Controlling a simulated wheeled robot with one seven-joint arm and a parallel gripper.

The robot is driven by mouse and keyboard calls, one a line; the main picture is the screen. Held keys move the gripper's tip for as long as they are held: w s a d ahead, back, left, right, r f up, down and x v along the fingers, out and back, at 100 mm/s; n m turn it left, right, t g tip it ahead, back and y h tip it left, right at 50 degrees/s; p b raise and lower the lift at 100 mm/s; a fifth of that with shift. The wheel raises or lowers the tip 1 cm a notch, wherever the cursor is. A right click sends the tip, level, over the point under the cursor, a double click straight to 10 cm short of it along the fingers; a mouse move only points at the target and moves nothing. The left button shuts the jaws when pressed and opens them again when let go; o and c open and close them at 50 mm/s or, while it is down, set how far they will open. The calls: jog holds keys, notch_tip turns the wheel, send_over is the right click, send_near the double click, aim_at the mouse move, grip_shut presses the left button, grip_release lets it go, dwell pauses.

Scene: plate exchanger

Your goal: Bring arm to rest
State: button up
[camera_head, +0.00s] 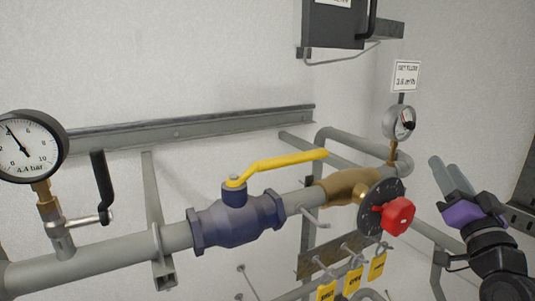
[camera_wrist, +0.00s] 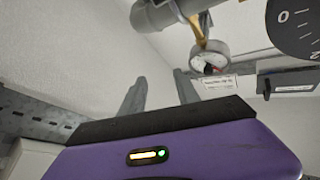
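My gripper (camera_head: 443,162) is at the right of the head view, with a purple body and two grey fingers pointing up and to the left. It is right of the red knob (camera_head: 398,216) and apart from it, with nothing between the fingers. In the wrist view, my gripper (camera_wrist: 160,76) shows two grey fingers with a gap between them, above the purple housing. The gap is empty. The rest of my arm runs out of the head view at the lower right.
A pipe carries a blue valve (camera_head: 238,221) with a yellow lever (camera_head: 280,164). A black dial (camera_head: 381,192) sits behind the red knob. A small gauge (camera_head: 399,123) and a large gauge (camera_head: 27,147) stand on the pipework. Yellow tags (camera_head: 354,281) hang below. White walls stand behind.

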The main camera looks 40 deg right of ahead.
jog(key=w+a+f+n+t+y+b, duration=0.2)
jog(key=a+f+n+y, duration=0.35)
jog(key=a+f, duration=1.5)
jog(key=s+a+f+n+g+y, duration=0.1)
jog(key=s+a+f+n+y, duration=0.1)
jog(key=a, duration=0.5)
jog(key=s+a+f+n+g+y+b, duration=0.1)
jog(key=s+a+f+n+y, duration=0.2)
jog(key=s+a+f+y, duration=0.2)
jog(key=s+a+f+n+y, duration=0.3)
jog(key=s+a+f, duration=0.3)
jog(key=a, duration=0.3)
jog(key=shift+g+y, duration=0.35)
jog(key=shift+g, duration=0.05)
jog(key=shift+w+f+n, duration=0.1)
jog(key=shift+n, duration=0.15)
